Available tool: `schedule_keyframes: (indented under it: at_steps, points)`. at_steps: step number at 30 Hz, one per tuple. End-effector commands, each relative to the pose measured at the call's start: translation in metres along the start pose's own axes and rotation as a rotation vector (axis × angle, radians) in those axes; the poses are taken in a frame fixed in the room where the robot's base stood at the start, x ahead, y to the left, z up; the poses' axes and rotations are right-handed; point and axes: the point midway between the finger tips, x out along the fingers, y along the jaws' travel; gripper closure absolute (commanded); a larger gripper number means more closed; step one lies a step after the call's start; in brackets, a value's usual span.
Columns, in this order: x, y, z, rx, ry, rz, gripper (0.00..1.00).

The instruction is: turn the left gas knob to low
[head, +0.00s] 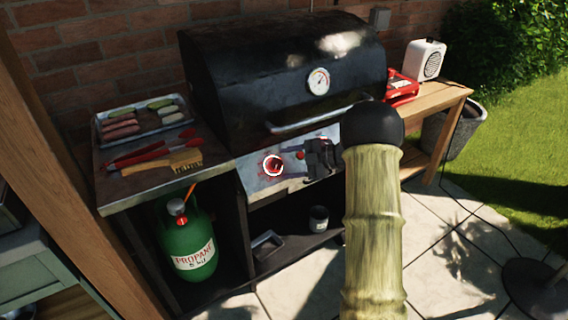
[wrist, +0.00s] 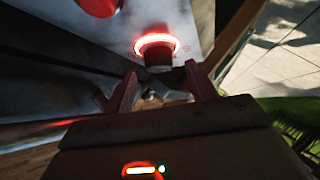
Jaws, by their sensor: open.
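The left gas knob (head: 272,165) is on the sloped front panel (head: 250,181) of the black grill. A glowing red-white ring surrounds it. In the wrist view a knob with a glowing ring (wrist: 157,43) is just beyond the fingertips, roughly centred between them. My gripper (head: 312,157) is at the panel, right of the left knob in the head view. In the wrist view its reddish fingers (wrist: 162,80) are apart, with nothing held. Whether they touch the knob cannot be told. The knob's pointer and marks are not readable.
A tray of food (head: 160,133), red tongs (head: 137,155) and a brush (head: 178,160) lie on the left shelf. The lid handle (head: 310,119) juts above the panel. A green propane bottle (head: 188,240) stands below.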

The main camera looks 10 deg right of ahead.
Motion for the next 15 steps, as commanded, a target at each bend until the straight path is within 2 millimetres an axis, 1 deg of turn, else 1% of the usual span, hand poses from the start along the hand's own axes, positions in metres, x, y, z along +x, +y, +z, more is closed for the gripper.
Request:
schedule_keyframes:
  at_steps: [1,15]
  points:
    - [-0.011,0.001,0.0,0.0,-0.004,0.002,0.43]
    - [-0.105,0.001,0.0,0.0,-0.003,0.002,0.43]
